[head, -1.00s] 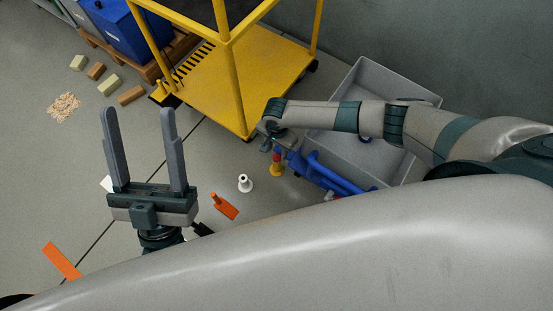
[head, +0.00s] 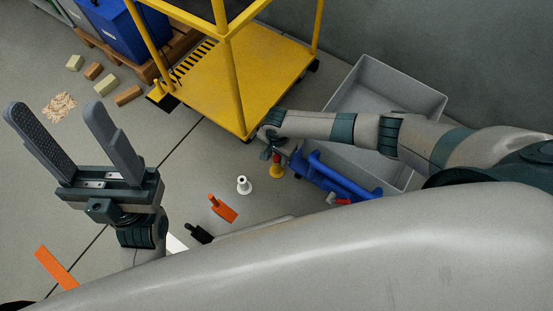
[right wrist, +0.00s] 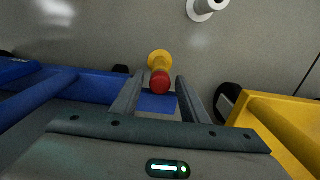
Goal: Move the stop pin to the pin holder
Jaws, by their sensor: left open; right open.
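The stop pin (head: 277,165), with a red top and a yellow flanged base, stands upright on the floor. It also shows in the right wrist view (right wrist: 160,80). A white flanged piece with a dark hole in its top, which looks like the pin holder (head: 243,185), stands to its left; it is at the top of the right wrist view (right wrist: 205,7). My right gripper (head: 270,154) is open at the pin; in the wrist view the red top shows between its fingers (right wrist: 159,75). Contact cannot be told. My left gripper (head: 55,108) is open and empty at the left.
A blue frame (head: 335,178) lies close right of the pin, before a grey bin (head: 385,85). A yellow cart (head: 235,85) stands behind. An orange-handled tool (head: 222,208) and an orange strip (head: 56,267) lie in front. Floor between pin and holder is clear.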

